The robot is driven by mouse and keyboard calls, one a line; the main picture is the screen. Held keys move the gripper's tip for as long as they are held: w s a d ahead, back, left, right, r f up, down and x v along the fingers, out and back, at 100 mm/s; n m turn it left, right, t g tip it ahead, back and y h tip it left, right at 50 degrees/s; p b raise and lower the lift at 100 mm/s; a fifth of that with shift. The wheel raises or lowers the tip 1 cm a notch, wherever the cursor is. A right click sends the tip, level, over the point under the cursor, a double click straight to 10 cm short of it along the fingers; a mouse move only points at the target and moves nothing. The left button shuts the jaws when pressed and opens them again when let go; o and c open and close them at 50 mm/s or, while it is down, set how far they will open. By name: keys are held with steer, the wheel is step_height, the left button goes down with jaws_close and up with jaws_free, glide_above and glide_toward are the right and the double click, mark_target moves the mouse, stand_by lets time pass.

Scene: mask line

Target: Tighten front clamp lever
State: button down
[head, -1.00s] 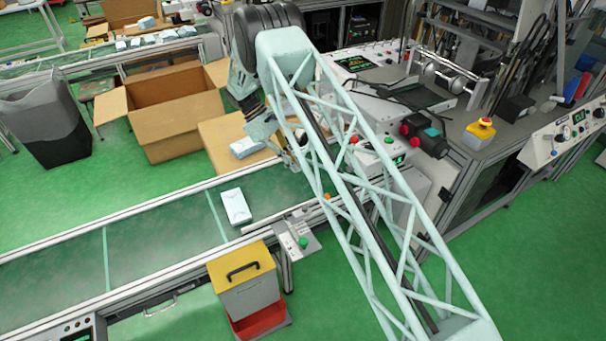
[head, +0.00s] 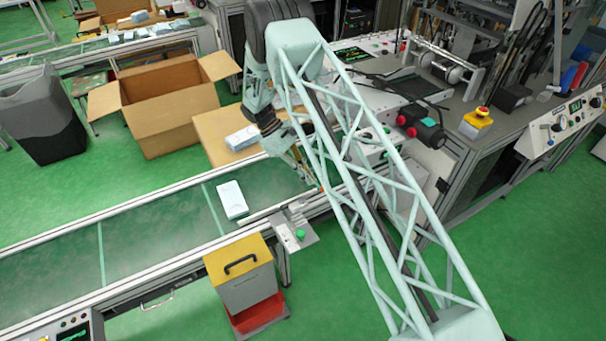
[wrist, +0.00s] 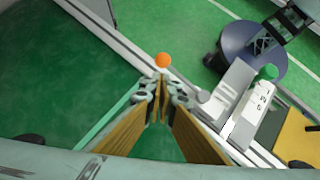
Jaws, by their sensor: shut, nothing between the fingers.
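A small orange knob (wrist: 162,60), apparently the end of the front clamp lever, shows at the conveyor's front rail in the wrist view. In the head view only a speck of the orange knob (head: 322,188) shows beside my arm's lattice. The lever's shaft cannot be made out. My gripper (wrist: 164,92) is shut and empty, its fingertips together just short of the knob in the picture. Whether they touch it cannot be told. In the head view my gripper (head: 310,180) is low over the belt near the front rail, partly hidden by my arm.
A bracket with a green button (head: 300,235) sits on the front rail, left of the knob. A pale blue packet (head: 231,199) lies on the conveyor belt (head: 160,232). A yellow-lidded bin (head: 240,257) stands in front; an open carton (head: 165,110) is behind.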

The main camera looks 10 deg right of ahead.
mark_target(321, 188)
steer(key=shift+s+d+f, duration=0.25)
steer(key=shift+s+d, duration=0.4)
steer(key=shift+d, duration=0.15)
steer(key=shift+s+d+m+g+y, duration=0.35)
steer(key=shift+s+m+g+y, duration=0.05)
steer(key=shift+m, duration=0.3)
steer(key=shift+s+d+m, duration=0.15)
steer(key=shift+s+m, duration=0.05)
steer(key=shift+m, duration=0.1)
steer(key=s+m+y, duration=0.1)
steer(key=s+d+m+g, duration=0.1)
steer(key=shift+m+g+y, duration=0.3)
steer(key=shift+m+y, duration=0.1)
steer(key=s+m+y, duration=0.1)
steer(key=s+m, duration=0.1)
steer(key=s+m+y, duration=0.2)
steer(key=m, duration=0.1)
steer(key=s+m+y+p, duration=0.1)
steer(key=m+y, duration=0.1)
steer(key=shift+s+a+m, duration=0.3)
steer(key=shift+s, duration=0.1)
steer(key=shift+w+a, duration=0.2)
steer(key=shift+w, duration=0.1)
steer(key=shift+w+a, duration=0.25)
